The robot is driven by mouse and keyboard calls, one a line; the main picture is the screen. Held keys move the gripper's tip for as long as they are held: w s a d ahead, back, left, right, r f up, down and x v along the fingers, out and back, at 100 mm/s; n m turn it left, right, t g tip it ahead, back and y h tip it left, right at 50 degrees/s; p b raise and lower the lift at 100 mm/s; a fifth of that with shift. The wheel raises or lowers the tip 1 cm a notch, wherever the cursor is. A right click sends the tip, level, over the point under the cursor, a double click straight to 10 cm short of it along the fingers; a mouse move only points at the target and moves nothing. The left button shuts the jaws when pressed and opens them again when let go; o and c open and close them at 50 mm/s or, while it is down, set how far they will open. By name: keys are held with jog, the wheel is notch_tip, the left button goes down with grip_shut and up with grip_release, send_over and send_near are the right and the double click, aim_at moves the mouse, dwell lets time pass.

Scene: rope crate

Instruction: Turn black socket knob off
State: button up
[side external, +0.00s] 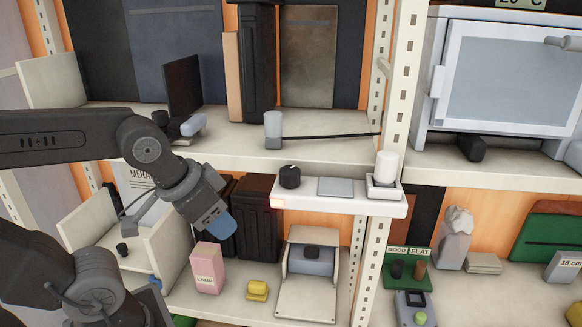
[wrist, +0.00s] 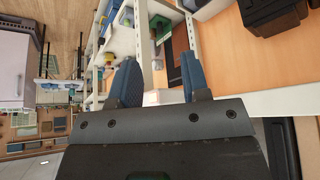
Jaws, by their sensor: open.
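The black socket knob (side external: 290,176) stands on the left part of a white socket strip (side external: 340,200) fixed along the middle shelf's front. It has a small light mark on top. The knob cannot be made out there.
A white plug (side external: 386,168) stands at the strip's right end, beside a shelf post (side external: 400,110). Below are black bins (side external: 257,215), a pink lamp box (side external: 207,268) and a yellow block (side external: 257,290). A grey-white cylinder (side external: 273,128) stands on the shelf behind the knob.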

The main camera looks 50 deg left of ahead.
jog(key=shift+o, duration=0.2)
jog(key=shift+o, duration=0.5)
jog(key=shift+w+r, duration=0.1)
jog(key=shift+r, duration=0.1)
jog(key=g, duration=0.6)
send_near(290, 169)
jog(key=shift+n, duration=0.4)
notch_tip(290, 169, down, 10)
jog(key=shift+f, duration=0.2)
jog(key=shift+c, duration=0.3)
jog(key=c, duration=0.6)
